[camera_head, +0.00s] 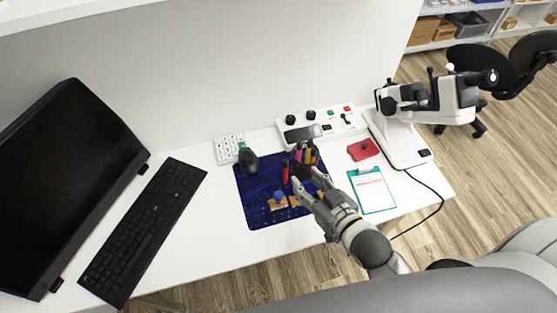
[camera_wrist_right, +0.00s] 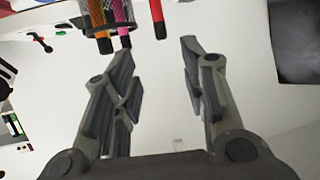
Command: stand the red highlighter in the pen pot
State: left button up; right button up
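The red highlighter (camera_head: 285,171) looks upright on the dark blue mat (camera_head: 254,213), just left of the pen pot, in the head view. It shows in the right wrist view as a red stick with a black end (camera_wrist_right: 156,14), beyond the fingertips and between them. The dark mesh pen pot (camera_wrist_right: 100,22) holds several coloured pens; in the head view the pot (camera_head: 306,157) is partly hidden. My right gripper (camera_head: 306,177) is open and empty, in front of the pot and the highlighter; it also shows in the wrist view (camera_wrist_right: 160,45). My left gripper is not in view.
Small orange and blue objects (camera_head: 278,202) lie on the mat near my right gripper. A black mouse (camera_head: 248,161), calculator (camera_head: 229,148), control panel (camera_head: 320,124), red object (camera_head: 363,149), teal clipboard (camera_head: 372,190) and microscope-like device (camera_head: 428,104) surround it. The keyboard (camera_head: 143,230) is left; bare desk separates it.

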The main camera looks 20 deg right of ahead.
aim_at(287, 163)
jog(key=x, duration=0.3)
jog(key=shift+w+p, duration=0.2)
jog(key=shift+p, duration=0.1)
jog(key=shift+w+a+f, duration=0.15)
jog(key=shift+w+f, duration=0.05)
jog(key=shift+w, duration=0.1)
jog(key=shift+w+f, duration=0.1)
jog(key=shift+w, duration=0.15)
jog(key=shift+p+x, duration=0.55)
jog(key=shift+x, duration=1.45)
jog(key=shift+w+a+f, duration=0.2)
jog(key=shift+w+a, duration=0.05)
jog(key=shift+w, duration=0.15)
jog(key=c, duration=0.8)
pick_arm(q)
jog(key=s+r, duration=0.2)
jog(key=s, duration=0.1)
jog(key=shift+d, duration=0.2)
pick_arm(e)
grip_shut()
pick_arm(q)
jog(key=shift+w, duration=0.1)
